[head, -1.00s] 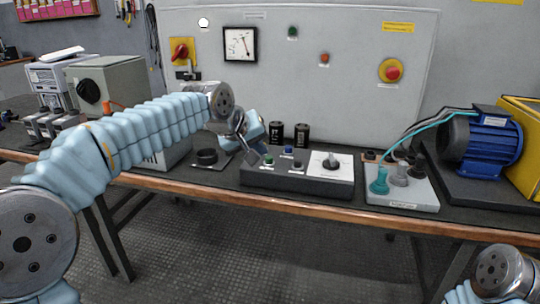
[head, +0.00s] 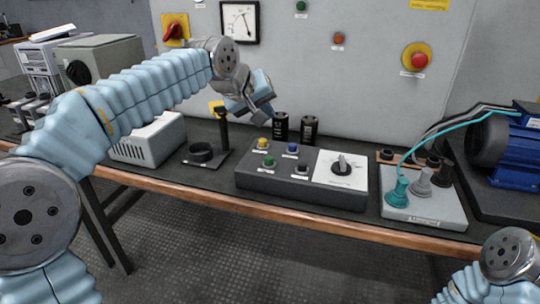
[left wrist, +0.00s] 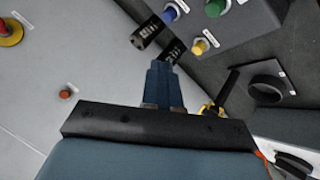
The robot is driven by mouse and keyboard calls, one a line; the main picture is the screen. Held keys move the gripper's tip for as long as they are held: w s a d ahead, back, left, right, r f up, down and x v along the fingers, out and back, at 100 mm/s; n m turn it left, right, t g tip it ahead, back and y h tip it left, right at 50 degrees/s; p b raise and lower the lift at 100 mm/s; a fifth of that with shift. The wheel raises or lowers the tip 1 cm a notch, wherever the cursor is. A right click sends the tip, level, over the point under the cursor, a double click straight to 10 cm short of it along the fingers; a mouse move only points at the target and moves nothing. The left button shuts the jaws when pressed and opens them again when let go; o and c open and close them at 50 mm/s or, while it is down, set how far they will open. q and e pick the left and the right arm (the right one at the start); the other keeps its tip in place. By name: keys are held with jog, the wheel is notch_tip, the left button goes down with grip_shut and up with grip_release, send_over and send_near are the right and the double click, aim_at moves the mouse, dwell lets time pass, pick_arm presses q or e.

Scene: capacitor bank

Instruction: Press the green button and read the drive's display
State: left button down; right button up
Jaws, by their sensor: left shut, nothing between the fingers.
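The green button (head: 268,163) sits on the dark sloped control box (head: 300,196), below a yellow button (head: 263,143) and left of a black one. A blue button (head: 292,149) is behind it. The green button also shows at the top of the left wrist view (left wrist: 214,8). My left gripper (head: 273,122) is shut and empty, above and behind the box, apart from the buttons. Its fingers show in the left wrist view (left wrist: 161,72). I cannot make out a drive display with readable figures. My right gripper is out of view; only its arm shows.
Two black cylinders (head: 309,129) stand close behind the box, near my left fingers. A black post with a yellow top (head: 217,107) stands to the left. A grey plate with teal-cabled plugs (head: 425,208) and a blue motor (head: 512,150) are right. The wall panel (head: 370,75) stands behind.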

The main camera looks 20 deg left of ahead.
pick_arm(q)
jog(key=shift+f, duration=0.1)
jog(key=b, duration=0.5)
send_over(266, 159)
notch_tip(266, 159, down, 7)
jog(key=shift+f, duration=0.15)
jog(key=shift+f+b, duration=0.45)
jog(key=shift+f, duration=0.25)
dwell(1.2)
jog(key=shift+f+b, duration=0.3)
jog(key=shift+f, duration=0.1)
